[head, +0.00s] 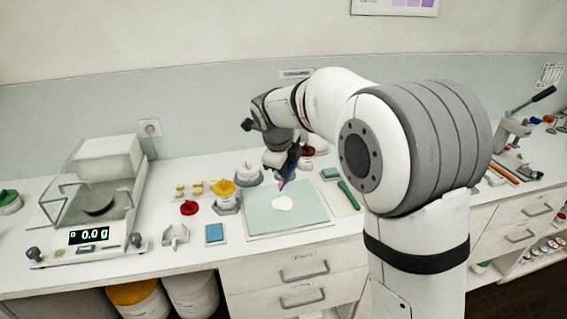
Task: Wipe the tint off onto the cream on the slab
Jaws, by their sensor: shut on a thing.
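The pale green slab (258,221) lies on the counter in front of my arm. A white patch of cream (283,203) sits near its middle. My gripper (284,180) is above the slab, just behind the cream, and points down. It is shut on a small dark tool with a pinkish-purple tip (281,186), probably the tint. The tool is too small to make out well, and I cannot tell whether the tip touches the slab or the cream.
A balance (90,237) reading 0.0 g stands at the left. A blue block (214,233), a red lid (189,208) and a yellow-topped jar (224,190) are left of the slab. A green-handled tool (348,194) lies to its right. Drawers (303,271) are below the counter.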

